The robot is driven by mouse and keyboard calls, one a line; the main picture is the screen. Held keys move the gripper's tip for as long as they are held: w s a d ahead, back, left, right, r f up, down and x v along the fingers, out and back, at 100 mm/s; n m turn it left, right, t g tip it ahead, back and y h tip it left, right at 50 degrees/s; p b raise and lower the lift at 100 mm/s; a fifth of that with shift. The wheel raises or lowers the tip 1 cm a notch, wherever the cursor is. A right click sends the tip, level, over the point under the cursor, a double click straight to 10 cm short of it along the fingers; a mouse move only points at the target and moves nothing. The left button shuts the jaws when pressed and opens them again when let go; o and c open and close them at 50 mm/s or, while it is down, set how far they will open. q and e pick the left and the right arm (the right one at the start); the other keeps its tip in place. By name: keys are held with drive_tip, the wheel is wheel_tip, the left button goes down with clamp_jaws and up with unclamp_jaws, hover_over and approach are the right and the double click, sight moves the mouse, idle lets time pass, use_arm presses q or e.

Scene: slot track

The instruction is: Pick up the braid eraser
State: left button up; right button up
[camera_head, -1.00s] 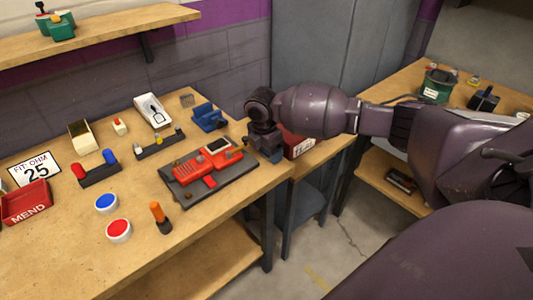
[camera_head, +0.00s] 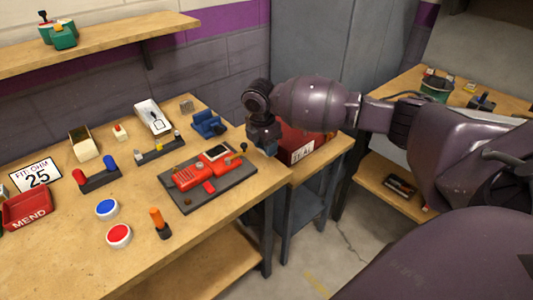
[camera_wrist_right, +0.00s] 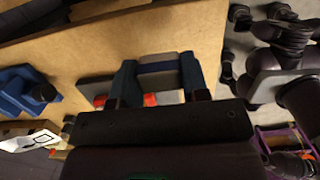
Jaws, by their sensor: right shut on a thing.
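My right gripper (camera_head: 270,149) is above the right end of the workbench, beside the dark plate with the red device. In the right wrist view the gripper (camera_wrist_right: 160,76) is shut on a grey block with a dark blue band, which I take to be the braid eraser (camera_wrist_right: 158,70). The block sits between the two dark blue fingers. In the head view I cannot make the block out. My left gripper is in neither view.
The red device (camera_head: 200,172) lies on a dark plate (camera_head: 232,188). A blue holder (camera_head: 208,124), a rack with red and blue pegs (camera_head: 98,180), push buttons (camera_head: 119,235) and a red MEND bin (camera_head: 27,208) stand on the workbench. A red labelled box (camera_head: 300,146) is behind my gripper.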

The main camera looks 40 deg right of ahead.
wheel_tip(320, 180, up, 16)
drive_tip(key=p, duration=0.2)
drive_tip(key=shift+f, duration=0.2)
